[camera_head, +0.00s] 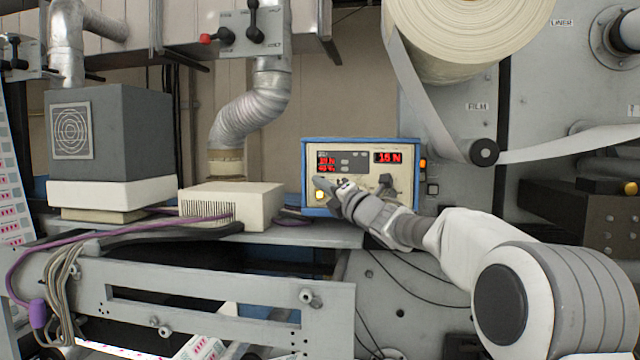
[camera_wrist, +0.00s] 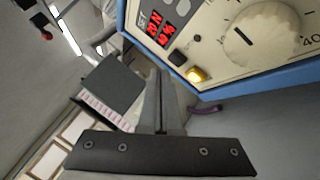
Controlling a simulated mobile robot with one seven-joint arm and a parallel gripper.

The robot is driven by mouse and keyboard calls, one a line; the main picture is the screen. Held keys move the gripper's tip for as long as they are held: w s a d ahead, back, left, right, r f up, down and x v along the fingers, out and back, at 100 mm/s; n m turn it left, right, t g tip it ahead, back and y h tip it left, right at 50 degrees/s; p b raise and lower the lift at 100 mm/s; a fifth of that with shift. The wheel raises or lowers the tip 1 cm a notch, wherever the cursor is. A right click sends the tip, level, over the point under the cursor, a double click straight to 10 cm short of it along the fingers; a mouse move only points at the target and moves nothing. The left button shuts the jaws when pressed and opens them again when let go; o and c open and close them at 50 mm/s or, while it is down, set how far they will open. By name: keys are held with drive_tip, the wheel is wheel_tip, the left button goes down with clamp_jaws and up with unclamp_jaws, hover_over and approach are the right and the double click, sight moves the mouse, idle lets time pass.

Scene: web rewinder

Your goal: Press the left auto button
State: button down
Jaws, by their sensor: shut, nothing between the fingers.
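The blue-framed control box (camera_head: 310,150) with a cream panel and red digital displays stands in the middle of the head view. A lit yellow button (camera_head: 320,195) is at the panel's lower left; it also shows in the wrist view (camera_wrist: 197,75), below the red digits. Its label cannot be read. My gripper (camera_head: 325,184) is shut and empty, in front of the panel's lower left, close to the yellow button. Contact cannot be judged.
A large dial (camera_wrist: 262,33) is right of the button on the panel. A cream vented box (camera_head: 262,205) stands left of the control box. A paper roll (camera_head: 465,35) hangs above right, with its web passing a dark roller (camera_head: 484,152). Cables lie on the bench.

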drive_tip(key=s+a+b, duration=0.1)
drive_tip(key=s+b, duration=0.3)
drive_tip(key=s, duration=0.2)
drive_tip(key=shift+b, duration=0.3)
